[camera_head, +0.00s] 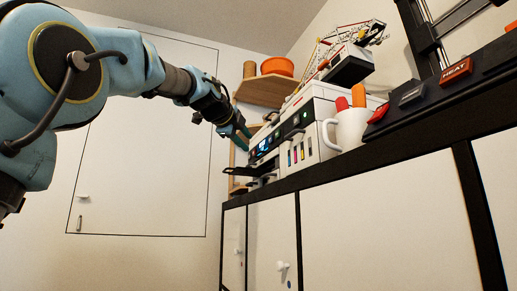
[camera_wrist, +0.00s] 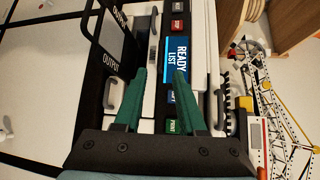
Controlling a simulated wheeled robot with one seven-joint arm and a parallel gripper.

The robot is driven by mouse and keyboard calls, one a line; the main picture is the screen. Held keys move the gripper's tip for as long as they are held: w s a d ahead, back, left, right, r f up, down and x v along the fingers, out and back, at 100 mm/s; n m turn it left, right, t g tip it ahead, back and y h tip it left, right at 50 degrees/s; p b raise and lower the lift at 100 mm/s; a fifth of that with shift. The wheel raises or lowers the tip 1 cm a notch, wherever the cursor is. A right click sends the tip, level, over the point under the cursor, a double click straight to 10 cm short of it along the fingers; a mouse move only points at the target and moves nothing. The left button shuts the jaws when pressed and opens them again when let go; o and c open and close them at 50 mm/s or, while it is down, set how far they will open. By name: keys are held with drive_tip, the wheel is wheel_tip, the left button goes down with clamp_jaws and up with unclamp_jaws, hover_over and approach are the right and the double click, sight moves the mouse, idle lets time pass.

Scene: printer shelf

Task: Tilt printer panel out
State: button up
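The white printer (camera_head: 318,112) stands on the counter. Its dark front panel (camera_head: 265,144) carries a lit blue screen and buttons. In the wrist view, the panel's screen (camera_wrist: 176,57) reads "READY LIST", with red and green buttons along the strip. My gripper (camera_head: 243,138) is at the left end of the printer front, close to the panel. In the wrist view its two green fingers (camera_wrist: 160,72) are apart, with the panel's edge and screen showing between and beyond the tips. Nothing is visibly held. Whether a finger touches the panel cannot be told.
A dark output tray (camera_head: 240,171) juts from the printer's lower front. A white mug (camera_head: 349,130) with orange and red items stands to the right, then a dark device with a HEAT button (camera_head: 456,70). A crane model (camera_head: 345,45) sits on top. A wooden shelf (camera_head: 263,92) is behind.

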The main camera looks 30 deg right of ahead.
sight(261, 148)
drive_tip(key=p+x, duration=0.3)
drive_tip(key=x, duration=0.4)
drive_tip(key=shift+r, duration=0.15)
drive_tip(key=shift+w+d+f, duration=0.2)
drive_tip(key=shift+w+d, duration=0.15)
clamp_jaws()
idle(0.9)
